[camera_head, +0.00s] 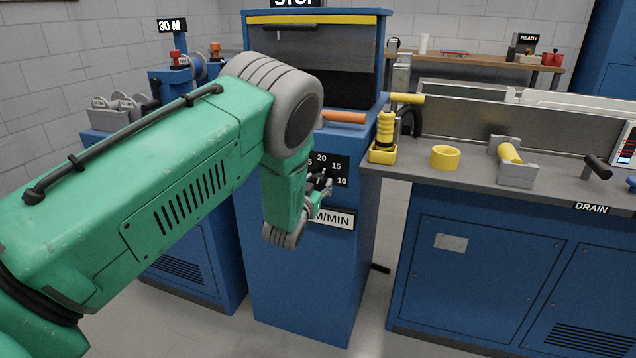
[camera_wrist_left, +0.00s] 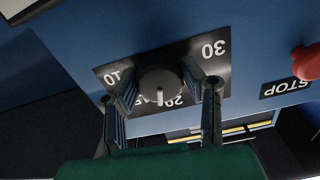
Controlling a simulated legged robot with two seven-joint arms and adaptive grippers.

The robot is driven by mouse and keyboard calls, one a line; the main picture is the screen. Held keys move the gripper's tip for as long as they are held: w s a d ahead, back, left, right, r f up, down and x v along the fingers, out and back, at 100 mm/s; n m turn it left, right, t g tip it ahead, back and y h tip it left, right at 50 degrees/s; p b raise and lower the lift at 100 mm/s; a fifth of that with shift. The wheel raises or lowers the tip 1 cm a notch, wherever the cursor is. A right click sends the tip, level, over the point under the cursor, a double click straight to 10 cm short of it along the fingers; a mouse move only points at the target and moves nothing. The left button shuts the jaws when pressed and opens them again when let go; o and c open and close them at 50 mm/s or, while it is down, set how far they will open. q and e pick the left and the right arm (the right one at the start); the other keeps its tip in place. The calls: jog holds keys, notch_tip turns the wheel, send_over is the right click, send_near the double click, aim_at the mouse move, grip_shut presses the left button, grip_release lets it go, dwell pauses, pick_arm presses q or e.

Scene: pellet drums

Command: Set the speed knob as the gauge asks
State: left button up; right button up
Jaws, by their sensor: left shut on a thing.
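The dark round speed knob (camera_wrist_left: 160,80) sits on a black dial plate (camera_wrist_left: 215,50) on a blue cabinet front. In the left wrist view the plate is upside down, with 10, 20 and 30 readable and another number partly covered. The knob's white mark (camera_wrist_left: 160,97) points down, close to the 20. My left gripper (camera_wrist_left: 168,88) has one finger on each side of the knob and is shut on it. In the head view my left gripper (camera_head: 319,186) partly covers the dial plate (camera_head: 338,168), above an M/MIN label. My right gripper is not in view.
A red button (camera_wrist_left: 307,62) sits beside a STOP label (camera_wrist_left: 285,88). A sign (camera_head: 172,25) reads 30 M at the back left. An orange handle (camera_head: 343,117) juts out above the dial. A bench (camera_head: 450,170) with yellow parts stands right; floor shows between the cabinets.

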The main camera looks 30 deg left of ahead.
pick_arm(q)
jog(key=m, duration=0.5)
jog(key=shift+d+f, duration=0.1)
jog(key=shift+f, duration=0.1)
jog(key=shift+m, duration=0.3)
jog(key=o, duration=1.1)
jog(key=shift+s, duration=0.25)
jog(key=v, duration=1.1)
jog(key=shift+s+d, duration=0.15)
